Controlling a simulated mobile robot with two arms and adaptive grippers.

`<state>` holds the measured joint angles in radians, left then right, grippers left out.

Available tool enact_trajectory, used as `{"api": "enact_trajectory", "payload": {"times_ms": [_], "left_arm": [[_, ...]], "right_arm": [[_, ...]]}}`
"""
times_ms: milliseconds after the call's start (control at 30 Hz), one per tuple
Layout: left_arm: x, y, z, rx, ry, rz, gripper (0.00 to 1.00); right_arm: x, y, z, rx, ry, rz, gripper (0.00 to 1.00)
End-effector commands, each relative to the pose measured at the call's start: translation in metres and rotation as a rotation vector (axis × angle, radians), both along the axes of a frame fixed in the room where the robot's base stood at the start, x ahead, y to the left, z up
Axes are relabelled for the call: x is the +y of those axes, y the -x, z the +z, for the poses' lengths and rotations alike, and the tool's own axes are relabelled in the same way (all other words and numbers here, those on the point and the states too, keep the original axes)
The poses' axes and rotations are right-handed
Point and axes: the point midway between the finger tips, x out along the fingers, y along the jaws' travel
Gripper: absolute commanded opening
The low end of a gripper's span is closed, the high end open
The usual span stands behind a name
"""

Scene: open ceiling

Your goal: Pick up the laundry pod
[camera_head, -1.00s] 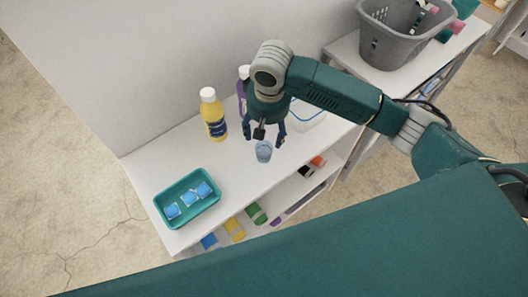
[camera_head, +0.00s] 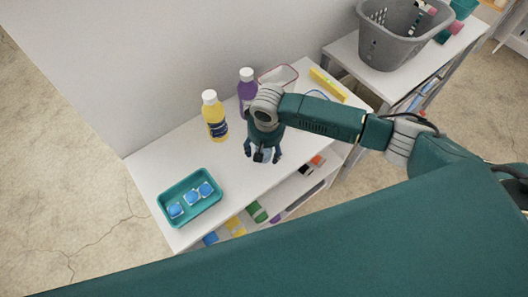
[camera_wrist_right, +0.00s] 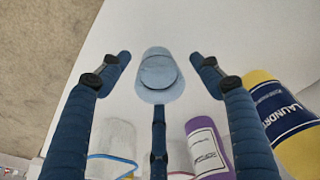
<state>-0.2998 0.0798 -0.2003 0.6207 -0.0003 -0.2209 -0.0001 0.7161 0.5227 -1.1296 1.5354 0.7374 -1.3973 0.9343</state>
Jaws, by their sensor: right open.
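Several blue-and-white laundry pods (camera_head: 191,199) lie in a teal tray (camera_head: 215,208) at the left end of the white shelf top. My right gripper (camera_head: 263,157) is to the right of the tray, pointing down at the shelf top. In the right wrist view my right gripper (camera_wrist_right: 159,85) has its fingers spread open around a small pale blue cup (camera_wrist_right: 160,75), with visible gaps at both sides. In the head view my gripper mostly hides this cup. My left gripper is not in view.
A yellow laundry bottle (camera_head: 215,117) and a purple bottle (camera_head: 246,88) stand behind my gripper. A grey basket (camera_head: 398,40) stands on the neighbouring shelf. The top between tray and gripper is clear.

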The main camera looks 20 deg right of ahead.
Motion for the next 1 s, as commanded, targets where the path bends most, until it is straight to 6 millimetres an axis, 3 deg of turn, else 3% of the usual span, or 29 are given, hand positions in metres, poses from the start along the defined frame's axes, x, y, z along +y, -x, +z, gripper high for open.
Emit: {"api": "enact_trajectory", "payload": {"times_ms": [33, 233, 733, 867, 1000], "left_arm": [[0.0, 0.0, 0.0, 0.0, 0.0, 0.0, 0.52], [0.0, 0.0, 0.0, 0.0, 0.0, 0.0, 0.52], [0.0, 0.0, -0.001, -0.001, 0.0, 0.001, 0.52], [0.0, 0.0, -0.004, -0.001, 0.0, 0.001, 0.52], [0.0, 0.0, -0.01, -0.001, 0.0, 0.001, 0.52]], "right_arm": [[0.0, 0.0, 0.0, 0.0, 0.0, 0.0, 0.64], [0.0, 0.0, 0.0, 0.0, 0.0, 0.0, 0.25], [0.0, -0.001, 0.007, -0.001, 0.0, -0.001, 0.25], [0.0, -0.002, 0.021, -0.004, -0.001, -0.001, 0.25], [0.001, -0.002, 0.049, -0.005, -0.004, 0.0, 0.25]]}}
